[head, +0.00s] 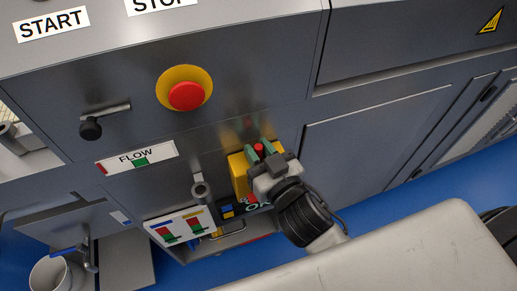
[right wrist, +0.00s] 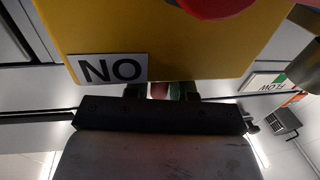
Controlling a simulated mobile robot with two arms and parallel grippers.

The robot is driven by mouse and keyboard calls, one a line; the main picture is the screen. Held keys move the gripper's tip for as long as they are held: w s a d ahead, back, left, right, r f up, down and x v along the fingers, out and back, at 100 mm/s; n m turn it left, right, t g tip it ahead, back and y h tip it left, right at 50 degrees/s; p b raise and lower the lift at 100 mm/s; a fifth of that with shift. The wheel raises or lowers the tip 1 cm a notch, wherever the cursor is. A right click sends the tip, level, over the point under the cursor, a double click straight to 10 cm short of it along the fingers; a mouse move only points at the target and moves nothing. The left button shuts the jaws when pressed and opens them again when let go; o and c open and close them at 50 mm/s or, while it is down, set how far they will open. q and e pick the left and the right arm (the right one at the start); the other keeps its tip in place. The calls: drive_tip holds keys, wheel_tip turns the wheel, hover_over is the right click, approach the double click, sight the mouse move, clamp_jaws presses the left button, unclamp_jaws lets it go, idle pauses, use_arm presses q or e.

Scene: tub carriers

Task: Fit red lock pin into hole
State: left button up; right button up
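The red lock pin (head: 259,148) shows as a small red end between the green-padded fingers of my right gripper (head: 261,151). The gripper appears shut on it, at the front of the grey machine beside a yellow block (head: 239,174). In the right wrist view, a bit of red (right wrist: 160,90) shows between the dark fingers, just below the yellow panel (right wrist: 200,45) with a NO label (right wrist: 112,69). Most of the pin is hidden. I cannot make out the hole in either view. My left gripper is not in view.
A red button on a yellow base (head: 185,94), a black-knobbed lever (head: 91,128) and a FLOW label (head: 137,156) are on the machine front. A grey knob (head: 200,188) sticks out left of the gripper. A white board (head: 180,226) and a white cup (head: 50,274) are lower left.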

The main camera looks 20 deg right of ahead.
sight(261, 155)
drive_tip(key=shift+o, duration=1.4)
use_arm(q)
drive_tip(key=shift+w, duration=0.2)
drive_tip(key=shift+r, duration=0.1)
use_arm(e)
drive_tip(key=shift+r, duration=0.15)
drive_tip(key=shift+s+d, duration=0.1)
drive_tip(key=shift+s, duration=0.4)
drive_tip(key=s, duration=0.3)
drive_tip(key=s+b, duration=0.1)
drive_tip(key=shift+s+d, duration=0.15)
drive_tip(key=shift+d, duration=0.25)
use_arm(q)
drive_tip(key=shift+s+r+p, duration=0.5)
drive_tip(key=shift+p, duration=0.7)
use_arm(e)
drive_tip(key=s+d, duration=0.1)
drive_tip(key=s, duration=0.5)
drive_tip(key=shift+s+d, duration=0.15)
drive_tip(key=shift+s, duration=0.1)
